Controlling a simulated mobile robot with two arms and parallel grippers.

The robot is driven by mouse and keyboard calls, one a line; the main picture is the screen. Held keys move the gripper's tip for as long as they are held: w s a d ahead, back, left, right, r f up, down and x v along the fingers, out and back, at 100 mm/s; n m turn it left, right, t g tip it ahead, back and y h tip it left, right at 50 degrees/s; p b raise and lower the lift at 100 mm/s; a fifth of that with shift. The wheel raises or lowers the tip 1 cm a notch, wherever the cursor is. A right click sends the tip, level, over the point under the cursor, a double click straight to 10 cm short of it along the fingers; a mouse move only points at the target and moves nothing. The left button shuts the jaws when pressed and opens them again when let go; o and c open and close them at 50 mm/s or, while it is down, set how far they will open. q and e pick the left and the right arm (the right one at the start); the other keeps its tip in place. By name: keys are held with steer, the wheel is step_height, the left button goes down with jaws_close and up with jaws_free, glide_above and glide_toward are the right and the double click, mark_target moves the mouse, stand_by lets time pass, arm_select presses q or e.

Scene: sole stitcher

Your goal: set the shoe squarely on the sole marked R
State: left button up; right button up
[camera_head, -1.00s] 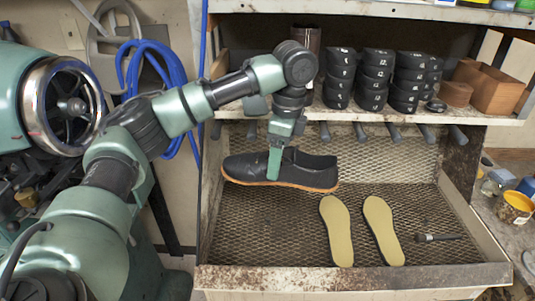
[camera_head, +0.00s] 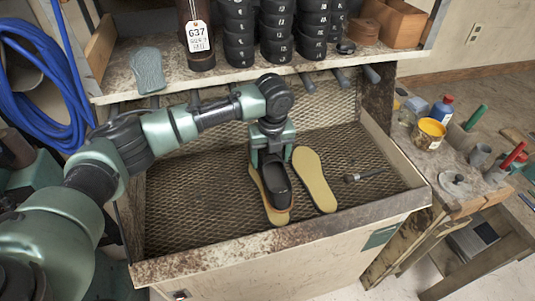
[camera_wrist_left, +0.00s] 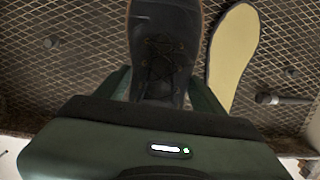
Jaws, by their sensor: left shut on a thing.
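The black lace-up shoe (camera_head: 279,185) with a tan edge is in my left gripper (camera_head: 272,150), whose fingers close on its sides. Its toe points to the tray's front edge. It is over the left of two pale yellow soles, and a strip of that left sole (camera_head: 278,216) shows past the toe. I cannot tell whether shoe and sole touch. The right sole (camera_head: 315,180) lies bare beside it. No R mark is readable on either. In the left wrist view the shoe (camera_wrist_left: 160,45) fills the middle, with the bare sole (camera_wrist_left: 233,55) to its right.
The soles lie in a mesh-floored tray (camera_head: 190,205) with raised rusty edges. A shelf with stacked black forms (camera_head: 275,30) is behind. A side bench holds a yellow pot (camera_head: 429,134). The tray's left part is clear.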

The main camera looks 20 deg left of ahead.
mark_target(270, 168)
arm_select(q)
step_height(270, 168, down, 4)
steer(key=b, duration=0.4)
steer(key=shift+f, duration=1.6)
steer(key=shift+r+p, duration=0.1)
steer(key=shift+p, duration=0.4)
steer(key=shift+f+p, duration=0.45)
steer(key=shift+p, duration=0.15)
stand_by(1.1)
steer(key=o, duration=1.8)
steer(key=shift+c, duration=0.2)
